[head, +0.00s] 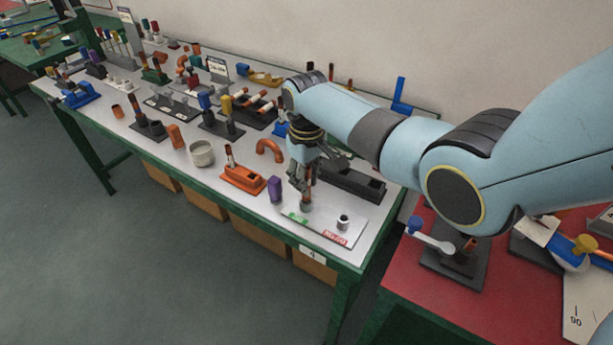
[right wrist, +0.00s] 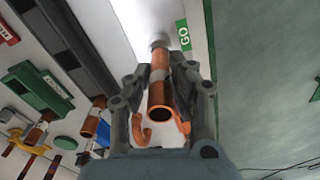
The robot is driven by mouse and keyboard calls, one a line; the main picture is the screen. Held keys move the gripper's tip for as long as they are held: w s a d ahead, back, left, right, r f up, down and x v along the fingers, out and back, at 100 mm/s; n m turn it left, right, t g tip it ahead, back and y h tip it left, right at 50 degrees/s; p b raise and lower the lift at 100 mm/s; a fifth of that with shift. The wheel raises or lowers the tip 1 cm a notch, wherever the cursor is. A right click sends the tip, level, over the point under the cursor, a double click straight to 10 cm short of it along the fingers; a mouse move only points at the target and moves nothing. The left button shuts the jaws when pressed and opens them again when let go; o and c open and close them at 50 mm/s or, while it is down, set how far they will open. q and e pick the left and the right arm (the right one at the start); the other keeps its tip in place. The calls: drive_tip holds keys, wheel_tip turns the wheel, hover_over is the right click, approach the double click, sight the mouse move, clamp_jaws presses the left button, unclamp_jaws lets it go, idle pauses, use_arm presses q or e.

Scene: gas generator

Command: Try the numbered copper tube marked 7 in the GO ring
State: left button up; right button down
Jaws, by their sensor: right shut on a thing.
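My right gripper (head: 304,184) points down over the gauge plate (head: 325,228) at the front right corner of the bench. It is shut on a copper tube (right wrist: 160,92), whose open end faces the right wrist camera. A pale band shows on the tube, but no number is readable. The tube's far end meets the grey GO ring (head: 306,207), beside the green GO label (right wrist: 184,35). I cannot tell how far it is inside the ring. The other ring (head: 343,222) stands empty near the red label (head: 335,238). My left gripper is not in view.
A dark slotted rack (head: 350,186) stands close behind the plate. A purple block (head: 275,189) and an orange holder (head: 240,178) stand to its left. Several banded copper tubes lie in a black rack (head: 250,118). A red table (head: 400,262) adjoins at right.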

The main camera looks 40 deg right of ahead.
drive_tip(key=shift+r+p, duration=0.1)
drive_tip(key=shift+p, duration=0.4)
idle(0.8)
drive_tip(key=shift+f, duration=0.3)
idle(0.3)
drive_tip(key=shift+f+b, duration=0.9)
drive_tip(key=shift+f, duration=0.25)
drive_tip(key=shift+f, duration=0.15)
idle(0.5)
drive_tip(key=shift+r+p, duration=1.65)
drive_tip(key=shift+p, duration=0.1)
